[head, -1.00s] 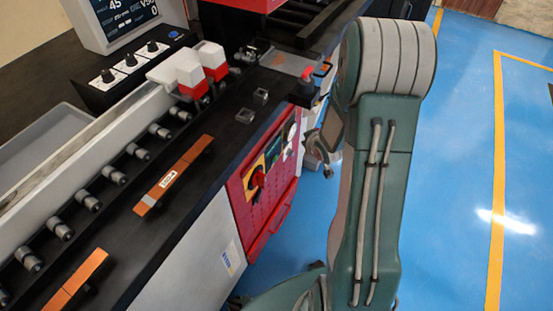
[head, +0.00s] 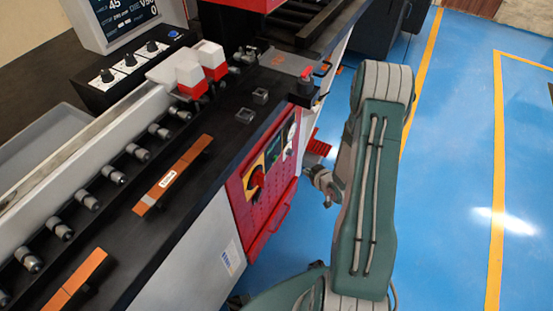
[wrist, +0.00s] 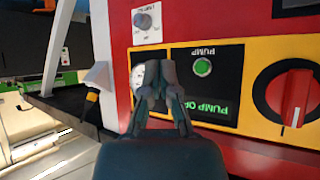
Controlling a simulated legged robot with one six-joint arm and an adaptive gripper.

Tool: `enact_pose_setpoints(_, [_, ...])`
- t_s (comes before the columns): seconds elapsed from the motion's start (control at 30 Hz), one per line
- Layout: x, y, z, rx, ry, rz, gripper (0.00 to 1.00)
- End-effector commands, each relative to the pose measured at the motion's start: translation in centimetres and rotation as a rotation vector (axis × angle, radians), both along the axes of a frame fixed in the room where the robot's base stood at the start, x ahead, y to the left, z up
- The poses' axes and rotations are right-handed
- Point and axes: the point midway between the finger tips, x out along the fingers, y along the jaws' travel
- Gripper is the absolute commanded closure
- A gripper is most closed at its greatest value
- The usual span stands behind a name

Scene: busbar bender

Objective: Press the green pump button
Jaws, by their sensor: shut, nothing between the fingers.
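The green pump button (wrist: 202,67) is a small round button on a dark panel (wrist: 222,55) with a yellow border, in the wrist view. An upside-down PUMP label sits just above it. A dark display (wrist: 210,106) with green upside-down text lies below it. My gripper (wrist: 158,75) is shut and empty, pointing toward the panel. In the picture its fingertips are left of the button; I cannot tell the remaining gap. In the head view my gripper (head: 322,182) is to the right of the red cabinet front (head: 262,200), where the button is too small to make out.
A red rotary switch (wrist: 293,95) on yellow is right of the button. A grey knob (wrist: 146,21) on a white plate is above left. In the head view, the dark worktop (head: 215,130) overhangs the cabinet. Blue floor (head: 450,150) is free to the right.

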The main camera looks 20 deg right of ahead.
Motion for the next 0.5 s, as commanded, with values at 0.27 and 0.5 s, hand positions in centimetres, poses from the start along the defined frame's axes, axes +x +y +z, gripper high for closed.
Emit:
enact_pose_setpoints(0.27, [1.6, 1.3, 0.0, 0.000, 0.000, 0.003, 1.00])
enact_pose_setpoints(0.5, [4.1, 3.2, 0.0, -0.001, 0.000, 0.003, 1.00])
